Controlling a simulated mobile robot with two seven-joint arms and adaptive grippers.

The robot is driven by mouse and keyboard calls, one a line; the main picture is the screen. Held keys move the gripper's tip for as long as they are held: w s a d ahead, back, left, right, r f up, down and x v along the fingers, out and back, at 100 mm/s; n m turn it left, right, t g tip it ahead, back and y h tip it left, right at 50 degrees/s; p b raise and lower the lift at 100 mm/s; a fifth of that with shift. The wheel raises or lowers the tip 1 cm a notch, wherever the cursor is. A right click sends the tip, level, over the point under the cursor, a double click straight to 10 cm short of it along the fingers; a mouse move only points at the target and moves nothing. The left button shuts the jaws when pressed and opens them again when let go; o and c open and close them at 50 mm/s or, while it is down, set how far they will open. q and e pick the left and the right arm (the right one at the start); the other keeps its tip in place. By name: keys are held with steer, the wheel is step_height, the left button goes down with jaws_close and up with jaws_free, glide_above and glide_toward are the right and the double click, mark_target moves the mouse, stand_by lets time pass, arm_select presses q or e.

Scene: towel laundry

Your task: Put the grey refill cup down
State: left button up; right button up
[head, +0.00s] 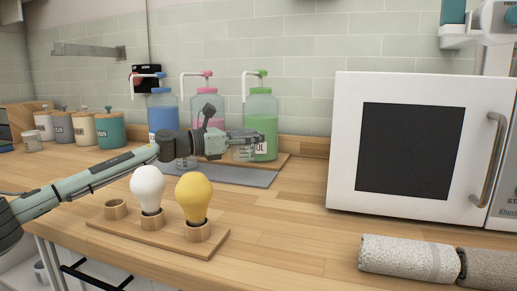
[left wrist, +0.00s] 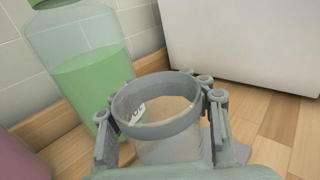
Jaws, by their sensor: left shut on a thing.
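The grey refill cup (left wrist: 157,128) is a clear cup with a thick grey rim, seen from above and upright-looking in the left wrist view. It looks empty. My left gripper (left wrist: 160,110) is shut on it, one finger on each side. In the head view my left gripper (head: 245,138) is in front of the green pump bottle (head: 263,110), over the back of the grey mat (head: 240,178); the cup is mostly hidden there. The green bottle stands close by in the left wrist view too (left wrist: 90,85). I cannot tell whether the cup's base touches anything. My right gripper is not in view.
Blue (head: 162,112) and pink (head: 210,100) pump bottles stand left of the green one. A wooden stand (head: 150,240) with white and yellow bulbs is in front. A white microwave (head: 345,130) and rolled towels (head: 405,260) are at right. The middle counter (head: 285,215) is clear.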

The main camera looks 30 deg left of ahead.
arm_select(q)
steer(key=shift+w+d+f, duration=0.1)
steer(key=shift+d+f, duration=0.05)
steer(key=shift+f, duration=0.2)
step_height(320, 180, down, 3)
steer(key=shift+r+b, duration=0.15)
steer(key=shift+b, duration=0.3)
steer(key=shift+f, duration=0.4)
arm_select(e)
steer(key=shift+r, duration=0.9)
arm_select(q)
steer(key=shift+f, duration=0.1)
steer(key=o, duration=1)
steer(key=shift+o, duration=0.2)
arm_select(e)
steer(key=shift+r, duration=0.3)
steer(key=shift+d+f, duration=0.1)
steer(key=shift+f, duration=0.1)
